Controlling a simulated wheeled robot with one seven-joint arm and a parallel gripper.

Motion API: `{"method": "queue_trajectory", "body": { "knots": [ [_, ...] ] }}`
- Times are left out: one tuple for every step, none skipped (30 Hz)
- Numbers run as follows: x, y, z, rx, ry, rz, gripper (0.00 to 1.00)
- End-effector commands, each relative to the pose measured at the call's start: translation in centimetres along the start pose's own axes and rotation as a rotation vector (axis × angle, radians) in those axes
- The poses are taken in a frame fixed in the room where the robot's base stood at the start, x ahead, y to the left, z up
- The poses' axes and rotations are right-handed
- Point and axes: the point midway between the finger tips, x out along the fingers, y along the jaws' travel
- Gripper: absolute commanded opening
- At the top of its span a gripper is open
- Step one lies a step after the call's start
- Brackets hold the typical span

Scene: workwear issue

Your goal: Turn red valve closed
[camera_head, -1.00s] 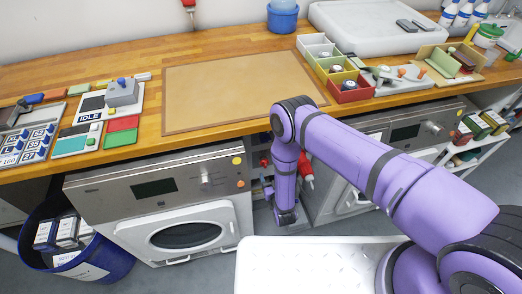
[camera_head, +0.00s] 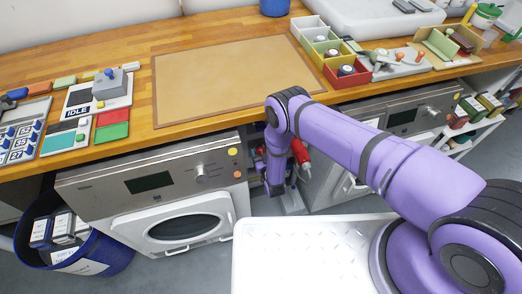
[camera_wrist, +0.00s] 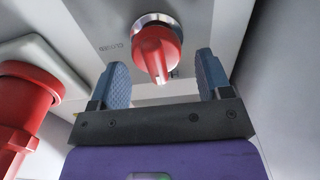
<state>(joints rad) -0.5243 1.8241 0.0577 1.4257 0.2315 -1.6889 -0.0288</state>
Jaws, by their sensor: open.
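The red valve (camera_wrist: 156,52) is a round knob with a raised grip bar, set in a silver collar on a light grey plate (camera_wrist: 95,18). The plate has printed letters, "CLOSED" to the left of the knob and another partly hidden mark below it. My gripper (camera_wrist: 160,85) is open in the wrist view, with one blue-grey finger on each side of the knob's lower end. The fingers appear apart from the knob. In the head view my arm reaches down into the gap between the two machines, and the valve cannot be made out there.
A red plug-like fitting (camera_wrist: 22,110) stands close at the left in the wrist view. Two washing machines (camera_head: 150,185) flank the narrow gap under the wooden counter (camera_head: 215,38). A blue bin (camera_head: 75,250) stands at the left.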

Motion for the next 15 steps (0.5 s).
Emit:
{"method": "queue_trajectory", "body": {
  "knots": [
    [0.42,0.0,-0.03,0.0,0.001,0.0,0.72],
    [0.58,0.0,-0.04,0.0,0.001,0.0,0.72],
    [0.74,0.0,-0.04,0.0,0.001,0.0,0.72],
    [0.83,0.0,-0.04,0.0,0.001,0.0,0.72],
    [0.89,0.0,-0.04,0.0,0.001,0.0,0.72],
    [0.94,0.0,-0.03,-0.001,0.0,0.0,0.72],
    [0.97,0.0,-0.03,-0.001,0.0,-0.001,0.72],
    [0.97,0.0,-0.03,-0.001,0.0,-0.001,0.72],
    [0.97,0.0,-0.03,-0.001,0.0,-0.001,0.72],
    [0.97,0.0,-0.03,-0.001,0.0,-0.001,0.72],
    [0.97,0.0,-0.03,-0.001,0.0,0.0,0.72],
    [0.97,0.0,-0.04,-0.001,0.0,0.0,0.72],
    [0.97,0.0,-0.04,-0.001,0.0,0.0,0.69],
    [0.96,0.0,-0.04,-0.001,0.0,0.0,0.62],
    [0.96,0.0,-0.04,0.0,0.0,0.0,0.53]
  ]
}}
